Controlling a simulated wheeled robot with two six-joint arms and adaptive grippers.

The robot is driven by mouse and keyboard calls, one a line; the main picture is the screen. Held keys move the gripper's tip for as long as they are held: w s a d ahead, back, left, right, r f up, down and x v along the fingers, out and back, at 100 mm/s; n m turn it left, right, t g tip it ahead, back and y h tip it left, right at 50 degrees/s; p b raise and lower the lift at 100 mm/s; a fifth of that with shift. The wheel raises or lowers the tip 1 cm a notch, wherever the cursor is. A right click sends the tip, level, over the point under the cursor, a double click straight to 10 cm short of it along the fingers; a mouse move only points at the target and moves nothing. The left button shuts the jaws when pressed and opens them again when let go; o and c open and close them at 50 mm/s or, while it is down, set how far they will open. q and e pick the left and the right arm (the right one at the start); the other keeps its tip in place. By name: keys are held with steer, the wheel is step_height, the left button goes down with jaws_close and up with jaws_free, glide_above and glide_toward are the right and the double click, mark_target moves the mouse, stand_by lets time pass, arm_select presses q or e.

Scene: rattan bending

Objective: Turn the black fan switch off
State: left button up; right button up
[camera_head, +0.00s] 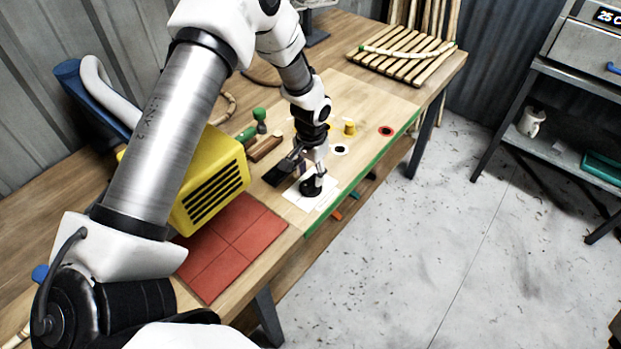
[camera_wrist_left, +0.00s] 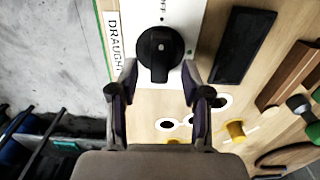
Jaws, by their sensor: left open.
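The black fan switch is a round knob (camera_wrist_left: 161,55) on a white plate (camera_wrist_left: 181,12) marked "DRAUGHT". In the head view the knob (camera_head: 313,188) sits near the green front edge of the workbench, below my left gripper (camera_head: 309,167). In the left wrist view my left gripper (camera_wrist_left: 160,80) is open, with one fingertip on each side of the knob's lower part. I cannot tell whether the fingers touch it. A pale line marks the knob's face. My right gripper is not in view.
A black flat block (camera_wrist_left: 243,45) lies beside the plate. A yellow slotted machine (camera_head: 213,178) and a red tiled mat (camera_head: 232,245) are to the left. A yellow peg (camera_head: 350,128) and a slatted rattan rack (camera_head: 402,55) are farther back. Open floor lies at right.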

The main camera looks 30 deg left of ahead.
mark_target(310, 181)
arm_select(q)
step_height(310, 181, up, 9)
steer(key=shift+s, duration=0.1)
stand_by(0.5)
